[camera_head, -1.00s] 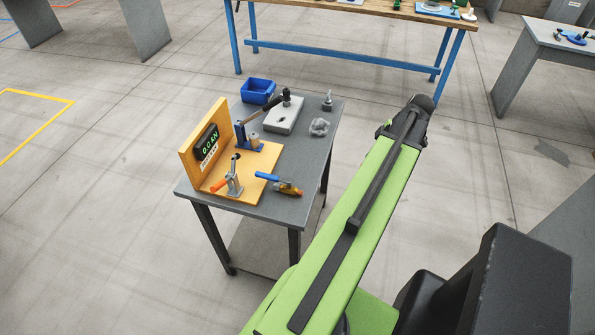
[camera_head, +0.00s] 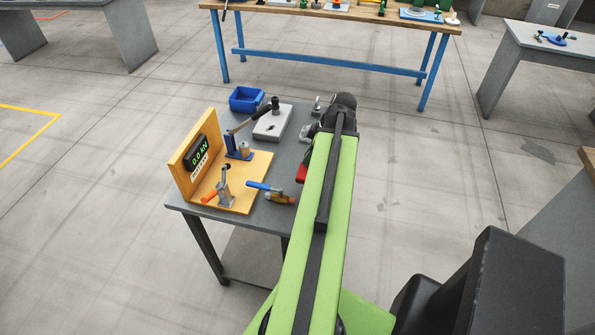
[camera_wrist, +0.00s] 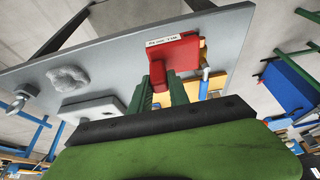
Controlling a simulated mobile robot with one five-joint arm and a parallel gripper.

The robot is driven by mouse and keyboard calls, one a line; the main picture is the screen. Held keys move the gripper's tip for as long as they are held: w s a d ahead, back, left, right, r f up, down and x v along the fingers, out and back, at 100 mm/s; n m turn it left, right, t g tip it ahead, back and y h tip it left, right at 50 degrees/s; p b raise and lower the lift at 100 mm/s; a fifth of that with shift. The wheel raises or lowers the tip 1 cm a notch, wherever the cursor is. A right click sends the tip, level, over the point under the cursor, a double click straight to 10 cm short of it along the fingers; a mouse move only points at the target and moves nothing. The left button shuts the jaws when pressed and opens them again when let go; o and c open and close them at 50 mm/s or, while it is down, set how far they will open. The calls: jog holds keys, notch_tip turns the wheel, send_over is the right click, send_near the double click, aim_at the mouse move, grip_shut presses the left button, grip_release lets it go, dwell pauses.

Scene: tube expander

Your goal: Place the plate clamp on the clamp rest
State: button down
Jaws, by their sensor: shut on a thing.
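My gripper (camera_wrist: 161,90) is shut on a red block-like thing, which I take for the plate clamp (camera_wrist: 176,53), with a small white label on its edge. The plate clamp also shows in the head view (camera_head: 302,172), just left of my arm and over the right part of the grey table (camera_head: 186,208). Its underside and any contact with the table are unclear. In the head view my gripper is hidden by my arm. I cannot tell which thing is the clamp rest.
A wooden stand (camera_head: 183,160) with a kN display carries a toggle clamp (camera_head: 223,187) with an orange handle and a blue post (camera_head: 238,150). A blue-handled tool (camera_head: 264,187), a grey block (camera_head: 270,126) and a blue bin (camera_head: 246,98) are nearby. A grey crumpled lump (camera_wrist: 70,78) lies on the table.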

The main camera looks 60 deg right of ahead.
jog(key=w+f+b, duration=0.1)
jog(key=f+b, duration=0.1)
jog(key=w+d+f+b, duration=0.1)
jog(key=w+f+b, duration=0.1)
jog(key=f, duration=0.1)
jog(key=w+f+b, duration=0.2)
jog(key=shift+w+d+f, duration=0.1)
jog(key=shift+d+f, duration=0.15)
jog(key=shift+f, duration=0.1)
jog(key=shift+r, duration=0.2)
jog(key=shift+f, duration=0.1)
jog(key=c, duration=1.7)
grip_release()
jog(key=shift+f, duration=0.1)
jog(key=o, duration=0.4)
jog(key=shift+o, duration=0.2)
